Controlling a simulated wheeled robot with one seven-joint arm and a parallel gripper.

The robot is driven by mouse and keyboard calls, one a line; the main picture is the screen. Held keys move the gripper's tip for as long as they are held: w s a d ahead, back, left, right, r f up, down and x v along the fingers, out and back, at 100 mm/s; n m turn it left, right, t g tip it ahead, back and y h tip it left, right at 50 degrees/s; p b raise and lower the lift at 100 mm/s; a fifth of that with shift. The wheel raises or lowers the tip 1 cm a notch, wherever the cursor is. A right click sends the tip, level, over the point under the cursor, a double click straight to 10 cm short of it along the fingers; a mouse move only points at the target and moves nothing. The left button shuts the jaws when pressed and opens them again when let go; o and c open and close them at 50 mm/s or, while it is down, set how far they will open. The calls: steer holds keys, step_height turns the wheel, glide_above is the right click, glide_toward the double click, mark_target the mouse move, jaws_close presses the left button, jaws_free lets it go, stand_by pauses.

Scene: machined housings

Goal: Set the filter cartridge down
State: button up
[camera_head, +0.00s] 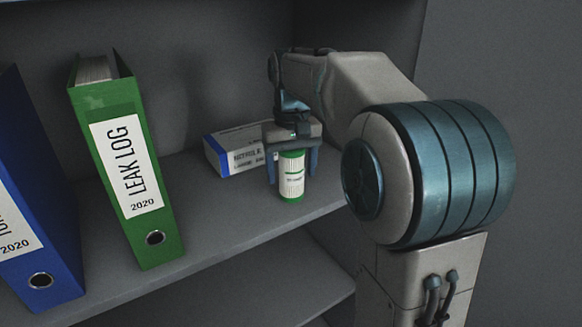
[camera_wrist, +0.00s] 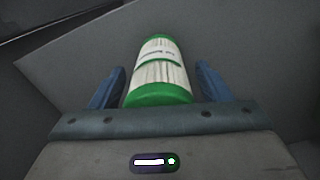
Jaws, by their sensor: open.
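The filter cartridge (camera_head: 291,177) is a white cylinder with green ends and a green band. In the head view it stands upright on the grey shelf (camera_head: 235,222), near the front edge. My gripper (camera_head: 291,174) comes down over it from above, with one finger on each side. In the wrist view the cartridge (camera_wrist: 160,72) lies between the two blue fingers of my gripper (camera_wrist: 160,85), with gaps on both sides. The gripper is open around it.
A blue and white box (camera_head: 236,149) lies just behind and left of the cartridge. A green binder (camera_head: 128,165) marked LEAK LOG and a blue binder (camera_head: 35,210) stand at the left. The shelf between green binder and cartridge is clear.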

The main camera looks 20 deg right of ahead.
step_height(320, 180, up, 8)
steer(key=shift+f+p, duration=0.1)
steer(key=shift+p, duration=0.9)
steer(key=s+f+t, duration=0.2)
steer(key=s+f, duration=1.6)
steer(key=s, duration=0.2)
steer(key=shift+s+a+f+m, duration=0.15)
steer(key=shift+s+m, duration=0.15)
steer(key=shift+s, duration=0.1)
